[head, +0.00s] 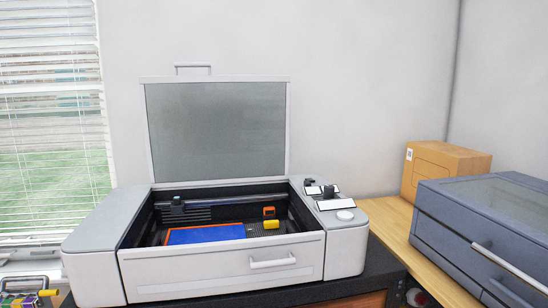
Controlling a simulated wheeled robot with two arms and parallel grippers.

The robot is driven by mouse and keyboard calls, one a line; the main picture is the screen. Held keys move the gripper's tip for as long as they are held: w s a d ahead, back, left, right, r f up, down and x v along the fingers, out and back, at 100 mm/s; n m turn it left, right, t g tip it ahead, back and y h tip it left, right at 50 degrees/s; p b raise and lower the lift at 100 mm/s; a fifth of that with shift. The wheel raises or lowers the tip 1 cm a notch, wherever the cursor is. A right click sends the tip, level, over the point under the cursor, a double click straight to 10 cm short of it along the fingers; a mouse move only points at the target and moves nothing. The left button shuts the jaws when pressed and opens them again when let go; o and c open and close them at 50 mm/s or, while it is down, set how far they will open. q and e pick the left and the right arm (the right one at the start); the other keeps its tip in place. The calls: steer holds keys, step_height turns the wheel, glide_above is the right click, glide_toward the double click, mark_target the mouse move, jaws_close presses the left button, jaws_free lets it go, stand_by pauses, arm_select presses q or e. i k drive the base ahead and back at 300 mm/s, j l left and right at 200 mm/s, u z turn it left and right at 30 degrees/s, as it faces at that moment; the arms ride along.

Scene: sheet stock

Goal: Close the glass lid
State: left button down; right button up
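The glass lid (216,130) stands raised, roughly upright, at the back of a white and grey machine (92,270). Its pane is grey-green in a white frame, with a handle (193,66) on its top edge. The machine's bed is open to view below the lid. A blue sheet with an orange edge (205,234) lies inside, with small orange and yellow blocks (271,225) to its right. Neither of my grippers is in view.
The machine stands on a dark table (355,288). Its front has a white handle (272,262). To the right, a wooden counter (393,226) carries a cardboard box (443,168) and a dark blue-grey machine (450,228). A window is at left. Space above the bed is clear.

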mark_target(210, 78)
steer(key=i+j+z, duration=0.35)
steer(key=j, duration=0.35)
steer(key=i+j+z, duration=0.15)
steer(key=i+j, duration=0.1)
steer(key=j, duration=0.1)
